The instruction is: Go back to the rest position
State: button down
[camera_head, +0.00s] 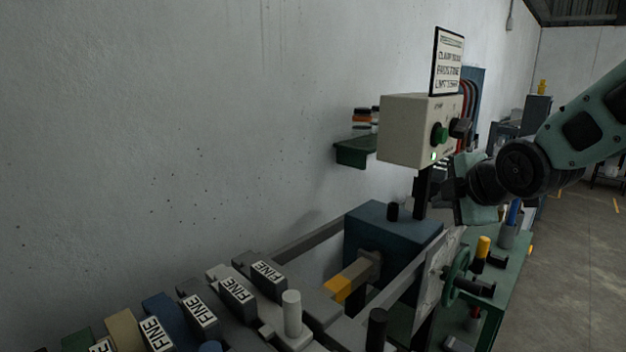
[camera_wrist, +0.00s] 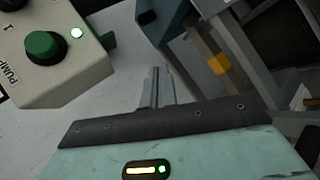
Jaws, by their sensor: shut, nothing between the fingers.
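My gripper (camera_wrist: 160,84) shows in the wrist view with its two grey fingers together and nothing between them. In the head view my gripper's pale green body (camera_head: 476,205) is at the right, just below the cream control box (camera_head: 405,130); its fingertips are hard to make out there. The box carries a green button (camera_head: 439,134), a dark knob (camera_head: 460,128) and a lit lamp. In the wrist view the green button (camera_wrist: 41,47), marked PUMP, is up and left of the fingers, apart from them.
A blue block (camera_head: 385,235) and grey rails with a yellow-ended bar (camera_head: 338,288) lie below the box. A green handwheel (camera_head: 457,273) stands at the right. Several blocks marked FINE (camera_head: 238,290) line the front left. Open floor (camera_head: 575,260) lies at the right.

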jog(key=s+a+f+m+g, duration=0.4)
jog(key=s+a+f, duration=0.25)
jog(key=s, duration=0.35)
jog(key=s+a+f+m+g, duration=0.1)
jog(key=s+f+m+g, duration=0.1)
jog(key=s, duration=0.5)
jog(key=s+a+f+m+g+b, duration=0.1)
jog(key=s+a+f+m+g, duration=0.1)
jog(key=s, duration=0.5)
jog(key=s+a+f+m+g+h, duration=0.1)
jog(key=s+f+m+g, duration=0.1)
jog(key=s, duration=0.5)
jog(key=shift+s+a+m+g+b, duration=0.15)
jog(key=shift+a+m+g+b, duration=0.15)
jog(key=shift+m+b, duration=0.1)
